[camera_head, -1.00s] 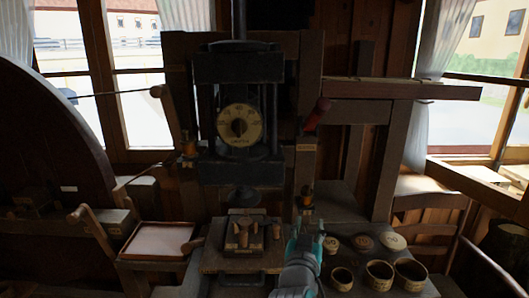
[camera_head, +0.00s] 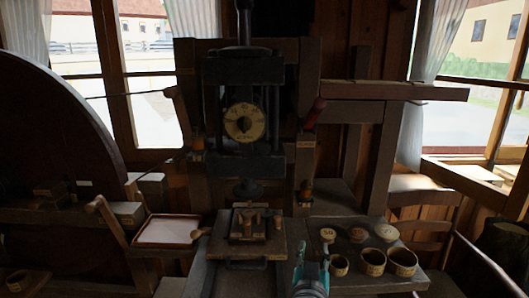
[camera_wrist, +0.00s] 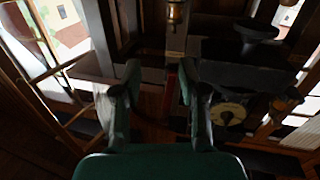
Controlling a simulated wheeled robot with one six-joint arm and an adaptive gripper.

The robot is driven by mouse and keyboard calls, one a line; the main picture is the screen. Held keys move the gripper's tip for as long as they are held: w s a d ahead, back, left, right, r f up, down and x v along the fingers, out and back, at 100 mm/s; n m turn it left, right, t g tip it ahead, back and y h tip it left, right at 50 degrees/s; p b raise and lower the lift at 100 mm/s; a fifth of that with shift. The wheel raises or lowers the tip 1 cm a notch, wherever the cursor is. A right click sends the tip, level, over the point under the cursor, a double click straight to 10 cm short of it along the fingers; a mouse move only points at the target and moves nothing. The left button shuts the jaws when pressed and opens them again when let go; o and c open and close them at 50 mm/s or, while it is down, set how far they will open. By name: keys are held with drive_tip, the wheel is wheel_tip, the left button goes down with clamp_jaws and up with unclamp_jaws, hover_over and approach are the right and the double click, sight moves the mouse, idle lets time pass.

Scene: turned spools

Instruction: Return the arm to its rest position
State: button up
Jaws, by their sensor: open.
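My gripper (camera_head: 312,264) shows at the bottom of the head view, teal-green, in front of the bench and left of the small cups. In the wrist view my gripper (camera_wrist: 160,85) has its two fingers well apart, with nothing between them. It is open and empty. Most of my arm is out of view below the head view's bottom edge.
A dark press with a dial (camera_head: 245,123) stands behind, above a block with wooden pegs (camera_head: 249,224). Several round cups (camera_head: 373,262) and labelled discs (camera_head: 358,235) sit at right. A shallow tray (camera_head: 168,230) is at left, beside a large dark wheel (camera_head: 62,120).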

drive_tip(key=s+d+f+n+g+y, duration=0.1)
drive_tip(key=s+d+f+n+y, duration=0.1)
drive_tip(key=s+f, duration=0.95)
drive_tip(key=s+d+f+n+g+y, duration=0.1)
drive_tip(key=s+d+f+n+y, duration=0.1)
drive_tip(key=s+f, duration=0.9)
drive_tip(key=s+d+r+m, duration=0.1)
drive_tip(key=s, duration=1.3)
drive_tip(key=s+d+r, duration=0.1)
drive_tip(key=s+r, duration=0.1)
drive_tip(key=s, duration=1.2)
drive_tip(key=shift+d+r+m+g, duration=0.2)
drive_tip(key=shift+d+m+g, duration=0.1)
drive_tip(key=shift+d+m, duration=0.1)
